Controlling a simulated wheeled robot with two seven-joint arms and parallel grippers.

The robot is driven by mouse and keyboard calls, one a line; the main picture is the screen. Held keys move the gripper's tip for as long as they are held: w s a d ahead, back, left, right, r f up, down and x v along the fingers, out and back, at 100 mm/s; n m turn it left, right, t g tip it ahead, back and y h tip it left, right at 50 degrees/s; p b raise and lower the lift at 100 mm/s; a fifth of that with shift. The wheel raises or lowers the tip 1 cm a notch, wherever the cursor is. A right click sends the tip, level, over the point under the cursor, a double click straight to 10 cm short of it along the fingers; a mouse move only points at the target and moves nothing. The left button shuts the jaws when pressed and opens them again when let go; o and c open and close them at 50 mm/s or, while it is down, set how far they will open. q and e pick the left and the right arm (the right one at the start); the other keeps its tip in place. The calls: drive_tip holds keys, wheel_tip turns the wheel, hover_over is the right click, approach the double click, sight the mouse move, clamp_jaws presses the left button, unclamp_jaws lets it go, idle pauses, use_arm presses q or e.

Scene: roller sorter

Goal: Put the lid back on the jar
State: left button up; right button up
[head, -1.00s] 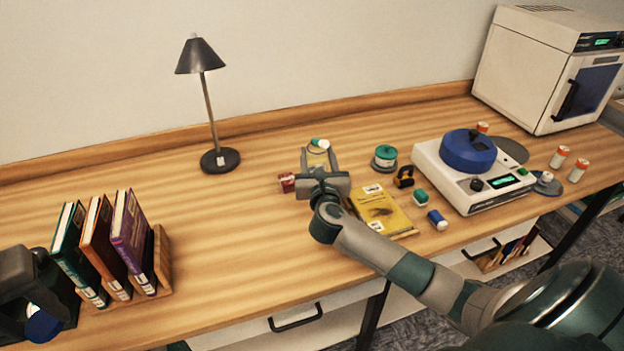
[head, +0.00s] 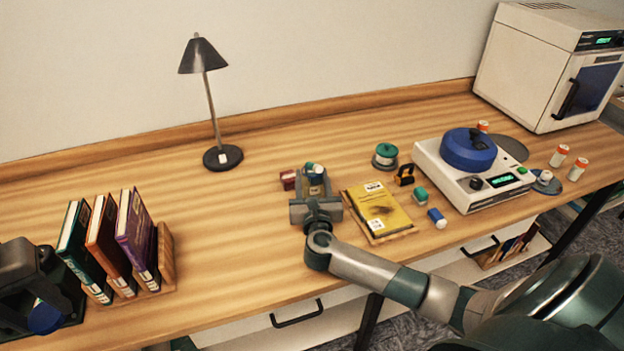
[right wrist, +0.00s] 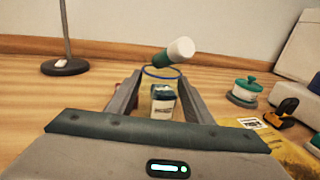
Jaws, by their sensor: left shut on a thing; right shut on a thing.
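My right gripper (head: 314,184) is shut on a clear jar with a blue rim (right wrist: 161,71), near the middle of the table. The jar sits between the two fingers in the right wrist view. A green vial with a white cap (right wrist: 175,53) shows slanted at its mouth, and a small dark labelled item (right wrist: 162,101) shows through or behind the jar; I cannot tell which. No lid is on the jar. My left gripper (head: 40,300) is at the lower left edge, shut on a round blue piece (head: 45,318) that looks like the lid, partly hidden by the gripper.
A red box (head: 288,180) stands close left of the jar. A yellow book (head: 378,210) lies right of it. Upright books (head: 115,245) in a rack stand between the two grippers. A lamp (head: 222,157) stands behind. The table between rack and jar is clear.

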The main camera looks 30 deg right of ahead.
use_arm(q)
drive_tip(key=shift+r, duration=0.1)
use_arm(e)
drive_tip(key=shift+f, duration=0.4)
drive_tip(key=o, duration=1.5)
drive_tip(key=shift+s+a+f, duration=0.15)
drive_tip(key=shift+s+a, duration=0.1)
drive_tip(key=shift+s, duration=0.15)
use_arm(q)
wheel_tip(320, 180, down, 2)
drive_tip(key=b, duration=0.2)
drive_tip(key=shift+f+b, duration=0.25)
drive_tip(key=shift+b, duration=0.05)
use_arm(e)
drive_tip(key=v, duration=1)
use_arm(q)
drive_tip(key=shift+f, duration=0.1)
use_arm(e)
drive_tip(key=shift+s+a, duration=0.2)
drive_tip(key=shift+s, duration=0.35)
drive_tip(key=shift+c, duration=0.2)
